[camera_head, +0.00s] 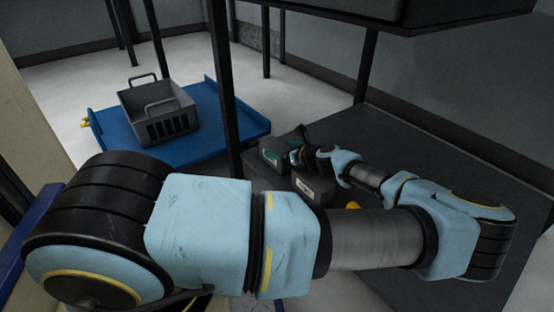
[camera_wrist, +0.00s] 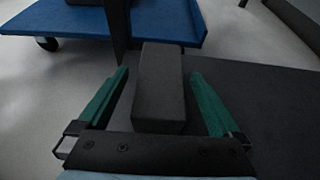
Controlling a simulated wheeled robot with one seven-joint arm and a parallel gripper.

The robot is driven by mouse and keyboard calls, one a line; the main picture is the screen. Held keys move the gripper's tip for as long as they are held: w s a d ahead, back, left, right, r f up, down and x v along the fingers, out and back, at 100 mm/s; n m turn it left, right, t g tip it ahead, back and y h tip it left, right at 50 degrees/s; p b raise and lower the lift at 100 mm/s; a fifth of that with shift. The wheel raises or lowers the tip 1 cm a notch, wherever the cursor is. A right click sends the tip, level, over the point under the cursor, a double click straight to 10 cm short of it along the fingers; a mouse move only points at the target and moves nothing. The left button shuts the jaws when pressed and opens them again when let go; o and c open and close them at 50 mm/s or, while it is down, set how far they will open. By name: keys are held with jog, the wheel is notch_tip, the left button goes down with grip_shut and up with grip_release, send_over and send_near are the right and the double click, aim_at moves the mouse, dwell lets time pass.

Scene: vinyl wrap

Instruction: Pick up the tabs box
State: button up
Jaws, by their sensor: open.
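A dark grey box (camera_wrist: 160,85) lies between the two green fingers of my gripper (camera_wrist: 160,73) in the wrist view, with a visible gap on each side. No label shows on it there, so I cannot tell whether it is the tabs box. In the head view, my gripper (camera_head: 285,156) is open over a dark box (camera_head: 272,163) near the left edge of the dark table, partly hiding it. A second dark box (camera_head: 312,188) with a white label is closer, partly hidden by my arm.
The dark table (camera_head: 440,165) is mostly bare on the right. A black post (camera_head: 224,90) stands close to the left edge. Beyond it, a blue cart (camera_head: 215,135) holds a grey basket (camera_head: 155,108). A dark shelf (camera_head: 370,15) hangs above the table.

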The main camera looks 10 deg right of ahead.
aim_at(271, 143)
jog(key=shift+b+x, duration=0.45)
jog(key=shift+x, duration=1.05)
jog(key=shift+c, duration=0.2)
